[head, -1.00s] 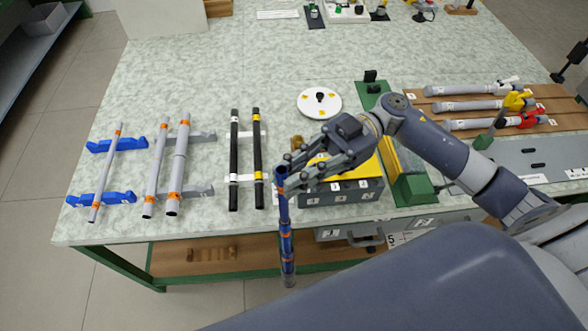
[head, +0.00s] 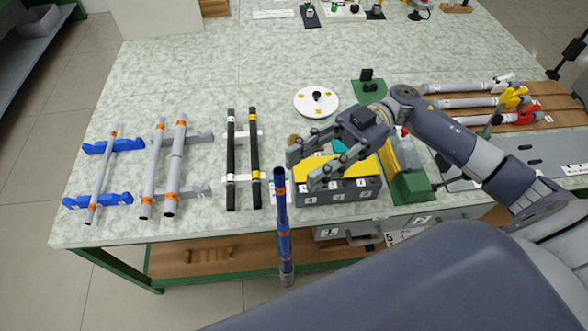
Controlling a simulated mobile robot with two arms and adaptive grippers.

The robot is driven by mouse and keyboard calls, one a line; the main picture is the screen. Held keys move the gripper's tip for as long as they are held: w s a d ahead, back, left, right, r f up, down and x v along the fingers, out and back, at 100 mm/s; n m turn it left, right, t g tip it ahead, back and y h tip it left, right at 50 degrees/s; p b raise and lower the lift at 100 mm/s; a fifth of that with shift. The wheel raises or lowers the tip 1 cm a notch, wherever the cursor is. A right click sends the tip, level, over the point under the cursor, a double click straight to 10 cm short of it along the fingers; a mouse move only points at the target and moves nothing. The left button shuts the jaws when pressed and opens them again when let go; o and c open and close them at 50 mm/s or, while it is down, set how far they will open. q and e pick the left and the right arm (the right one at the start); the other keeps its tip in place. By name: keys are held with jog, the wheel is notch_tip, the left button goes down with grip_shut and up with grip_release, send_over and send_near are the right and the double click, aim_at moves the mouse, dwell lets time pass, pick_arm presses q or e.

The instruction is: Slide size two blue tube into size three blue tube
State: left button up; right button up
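A long blue tube (head: 281,212) with orange bands stands nearly upright in front of the table's front edge. Its open upper end is above the edge. Its lower end is grey (head: 287,274) and hangs before the lower shelf. I cannot tell whether it is one tube or several nested, nor what holds it from below. My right gripper (head: 302,170) is open and empty, with its fingers apart, just right of the tube's upper end and clear of it. My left gripper is not in view.
Grey tubes lie on blue holders (head: 110,199) and grey holders (head: 187,193) at left. Black rods (head: 231,150) lie beside them. A grey box with a yellow top (head: 338,190) stands behind the tube. A white disc (head: 316,102) and grey tools (head: 470,103) lie farther back.

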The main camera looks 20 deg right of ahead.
jog(key=v, duration=0.8)
